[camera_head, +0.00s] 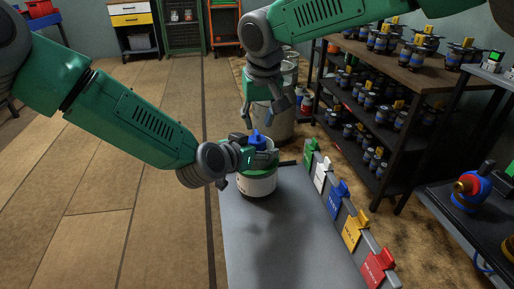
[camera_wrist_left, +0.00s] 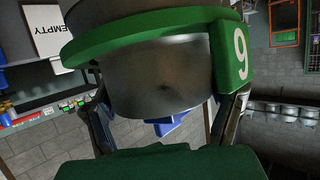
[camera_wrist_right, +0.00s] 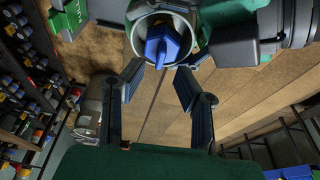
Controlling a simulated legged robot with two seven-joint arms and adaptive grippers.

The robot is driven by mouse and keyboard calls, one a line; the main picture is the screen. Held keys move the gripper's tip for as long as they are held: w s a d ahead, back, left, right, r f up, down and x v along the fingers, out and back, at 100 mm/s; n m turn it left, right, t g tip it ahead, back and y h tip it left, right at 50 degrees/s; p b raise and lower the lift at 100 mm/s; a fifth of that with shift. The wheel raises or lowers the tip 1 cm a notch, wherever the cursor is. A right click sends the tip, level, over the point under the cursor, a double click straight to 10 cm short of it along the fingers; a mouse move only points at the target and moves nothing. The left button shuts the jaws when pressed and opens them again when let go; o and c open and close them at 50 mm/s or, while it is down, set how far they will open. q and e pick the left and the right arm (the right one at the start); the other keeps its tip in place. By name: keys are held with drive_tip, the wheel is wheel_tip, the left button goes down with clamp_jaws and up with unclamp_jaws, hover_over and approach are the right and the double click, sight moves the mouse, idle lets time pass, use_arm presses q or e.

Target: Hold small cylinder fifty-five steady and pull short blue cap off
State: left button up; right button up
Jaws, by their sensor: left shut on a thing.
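A short metal cylinder (camera_head: 257,186) with a green band stands on the grey bench top. The left wrist view shows the cylinder (camera_wrist_left: 160,75) close up with a white 9 on a green tag; I cannot read fifty-five. My left gripper (camera_head: 238,164) is shut around its side. A blue cap (camera_head: 258,139) sticks up at its top. My right gripper (camera_head: 267,112) hangs above the cap, fingers apart and empty. In the right wrist view the blue cap (camera_wrist_right: 165,45) sits within the cylinder's round rim, just beyond the open fingertips.
The grey bench top (camera_head: 280,250) is clear in front of the cylinder. Green, white, blue (camera_head: 338,195), yellow and red (camera_head: 377,268) tags line its right edge. A metal drum (camera_head: 280,125) stands behind. Dark shelves (camera_head: 390,120) with many small parts stand at right.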

sight(258, 133)
use_arm(q)
drive_tip(key=shift+r, duration=0.1)
use_arm(e)
drive_tip(key=shift+x, duration=2.3)
drive_tip(key=shift+s+f, duration=0.1)
clamp_jaws()
use_arm(q)
drive_tip(key=shift+r, duration=0.1)
drive_tip(key=shift+w, duration=0.1)
use_arm(e)
drive_tip(key=shift+r, duration=0.3)
use_arm(q)
drive_tip(key=shift+a, duration=0.1)
use_arm(e)
drive_tip(key=shift+r, duration=0.25)
drive_tip(key=shift+r, duration=0.2)
drive_tip(key=shift+r, duration=1.35)
